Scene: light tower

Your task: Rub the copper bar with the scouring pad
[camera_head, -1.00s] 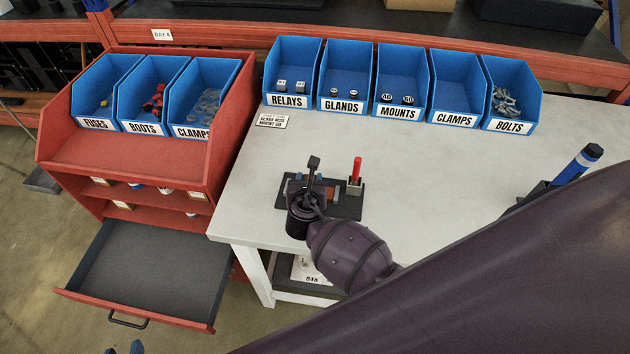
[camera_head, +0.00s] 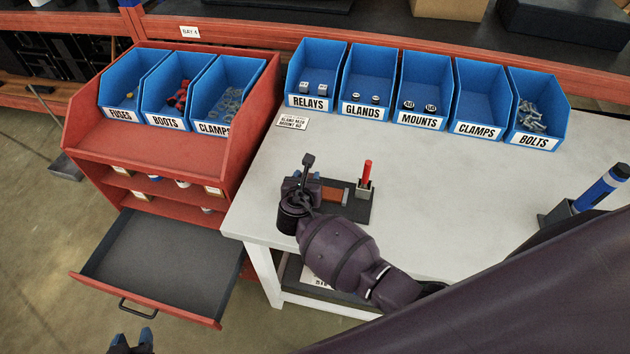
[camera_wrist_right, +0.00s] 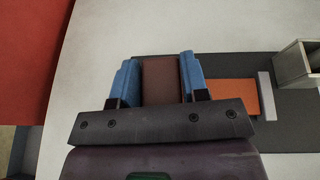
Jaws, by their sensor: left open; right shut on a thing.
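The copper bar (camera_head: 335,196) is an orange strip on a dark base plate (camera_head: 357,212) near the table's left front; it also shows in the right wrist view (camera_wrist_right: 236,97). My right gripper (camera_wrist_right: 160,75) is shut on the scouring pad (camera_wrist_right: 162,82), a red-brown block between its blue fingers. In the head view this gripper (camera_head: 305,180) is over the plate's left part. The pad is at the left end of the bar's visible part; I cannot tell whether they touch. My left gripper (camera_head: 132,342) is open and empty at the bottom edge, away from the table.
A small grey holder (camera_head: 365,190) with a red stick stands on the plate's right. Blue bins (camera_head: 372,88) line the table's back. A red shelf unit (camera_head: 150,155) with an open drawer (camera_head: 160,265) stands at left.

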